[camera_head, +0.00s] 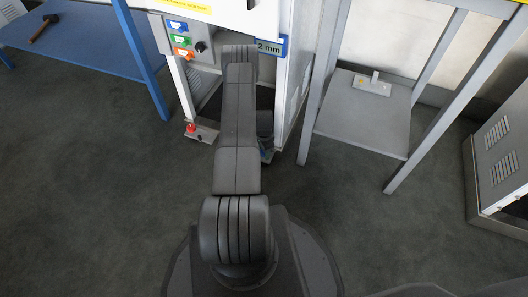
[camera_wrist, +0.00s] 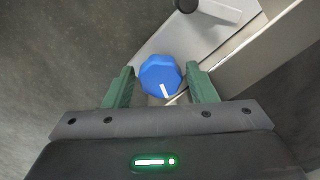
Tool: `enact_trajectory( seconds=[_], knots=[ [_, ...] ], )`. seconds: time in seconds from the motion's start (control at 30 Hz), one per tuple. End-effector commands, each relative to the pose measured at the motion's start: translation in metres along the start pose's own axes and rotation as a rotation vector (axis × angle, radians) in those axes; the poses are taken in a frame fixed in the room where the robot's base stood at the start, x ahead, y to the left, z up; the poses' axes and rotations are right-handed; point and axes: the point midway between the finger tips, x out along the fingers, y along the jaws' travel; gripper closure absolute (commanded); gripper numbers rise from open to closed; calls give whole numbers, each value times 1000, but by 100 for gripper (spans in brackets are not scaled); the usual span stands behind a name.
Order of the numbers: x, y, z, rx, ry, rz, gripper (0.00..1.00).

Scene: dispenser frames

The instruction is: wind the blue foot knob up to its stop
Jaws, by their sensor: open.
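The blue foot knob (camera_wrist: 160,75) shows in the wrist view as a lobed blue cap with a white mark pointing down toward my gripper. It sits at the edge of a pale metal foot plate (camera_wrist: 176,40). My gripper (camera_wrist: 159,68) is open, with one green finger on each side of the knob. A narrow gap seems to show on both sides, but I cannot tell contact for sure. In the head view my arm hides the knob and my gripper. The dispenser frame (camera_head: 294,70) stands behind my arm.
A red knob (camera_head: 191,127) sits on the dispenser's left foot. A control panel (camera_head: 188,40) with coloured labels is above it. A blue table (camera_head: 85,45) with a hammer (camera_head: 45,28) is at left. A grey stand (camera_head: 365,115) is at right. Open floor lies in front.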

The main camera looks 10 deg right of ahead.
Motion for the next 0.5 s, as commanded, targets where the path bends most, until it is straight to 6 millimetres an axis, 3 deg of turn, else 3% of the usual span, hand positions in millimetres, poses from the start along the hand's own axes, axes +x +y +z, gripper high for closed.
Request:
enact_trajectory(
  seconds=[0.27, 0.43, 0.5],
  knots=[
    [1, 0, 0, 0, 0, 0, 49],
    [1, 0, 0, 0, 0, 0, 81],
    [1, 0, 0, 0, 0, 0, 81]
  ],
)
